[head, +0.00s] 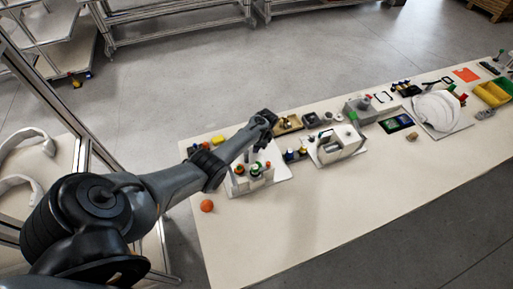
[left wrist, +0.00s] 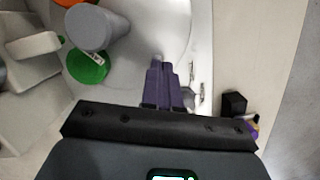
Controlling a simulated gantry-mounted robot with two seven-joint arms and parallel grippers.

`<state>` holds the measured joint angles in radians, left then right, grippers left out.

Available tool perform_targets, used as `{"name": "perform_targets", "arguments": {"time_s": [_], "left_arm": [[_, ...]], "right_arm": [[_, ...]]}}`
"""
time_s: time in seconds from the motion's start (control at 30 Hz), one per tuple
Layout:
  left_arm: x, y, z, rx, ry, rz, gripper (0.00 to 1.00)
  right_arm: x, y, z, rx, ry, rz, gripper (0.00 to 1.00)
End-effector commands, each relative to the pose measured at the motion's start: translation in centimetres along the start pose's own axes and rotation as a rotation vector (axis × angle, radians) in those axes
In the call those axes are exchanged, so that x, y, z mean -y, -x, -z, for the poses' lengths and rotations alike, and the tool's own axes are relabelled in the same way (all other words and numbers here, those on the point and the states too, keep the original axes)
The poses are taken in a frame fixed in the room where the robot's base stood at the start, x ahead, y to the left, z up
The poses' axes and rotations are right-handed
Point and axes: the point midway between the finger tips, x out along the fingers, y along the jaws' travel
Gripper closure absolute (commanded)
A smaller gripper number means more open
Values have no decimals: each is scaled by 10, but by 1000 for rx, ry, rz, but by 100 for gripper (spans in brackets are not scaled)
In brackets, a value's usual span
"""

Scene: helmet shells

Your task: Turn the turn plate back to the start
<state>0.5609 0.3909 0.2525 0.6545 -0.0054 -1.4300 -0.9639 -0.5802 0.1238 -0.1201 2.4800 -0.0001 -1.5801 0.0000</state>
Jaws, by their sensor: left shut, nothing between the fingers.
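In the left wrist view a pale round plate (left wrist: 152,28), which looks like the turn plate, lies just beyond the fingertips. A grey cylinder (left wrist: 97,27) and a green disc (left wrist: 87,67) stand at its left. My left gripper (left wrist: 161,66) is shut and empty, its purple fingers together over the plate's near edge. I cannot tell whether they touch it. In the head view my left gripper (head: 258,142) is above the white station (head: 270,178) at the table's left end. The turn plate cannot be made out there. My right gripper is not in view.
An orange ball (head: 207,206) lies on the table (head: 300,225) near its left end. A white machine block (head: 338,148) stands right of the station. A white helmet shell (head: 436,110) sits farther right. The table's front strip is mostly clear.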

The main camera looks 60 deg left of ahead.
Motion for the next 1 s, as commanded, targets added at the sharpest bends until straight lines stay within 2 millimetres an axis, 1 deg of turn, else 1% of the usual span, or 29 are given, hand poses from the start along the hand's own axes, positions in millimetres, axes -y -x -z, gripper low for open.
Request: {"name": "perform_targets", "arguments": {"time_s": [1.0], "left_arm": [[3,-1,-1,1,78,-18,100]], "right_arm": [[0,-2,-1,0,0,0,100]]}}
